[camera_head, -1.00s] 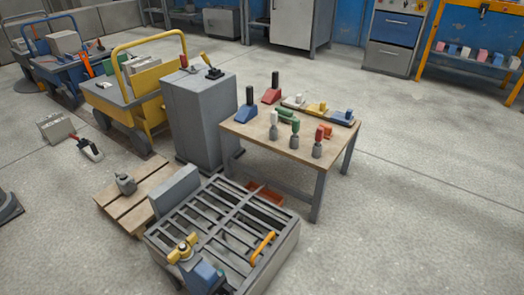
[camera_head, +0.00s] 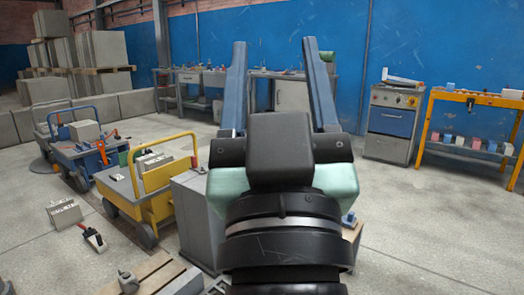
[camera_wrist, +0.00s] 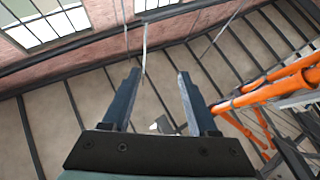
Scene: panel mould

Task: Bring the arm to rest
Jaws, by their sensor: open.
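My gripper (camera_head: 278,85) is raised in the middle of the head view, its two blue-grey fingers pointing up and spread wide apart. Nothing is between them. In the wrist view my gripper (camera_wrist: 157,90) is also open and empty, with the ceiling and upper windows behind it. My wrist hides most of the small wooden table (camera_head: 353,232) and part of the grey cabinet (camera_head: 190,205) in the head view.
A yellow trolley (camera_head: 160,195) and a blue trolley (camera_head: 85,160) stand at the left. An orange structure (camera_wrist: 270,85) shows at the right of the wrist view. The right floor is clear.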

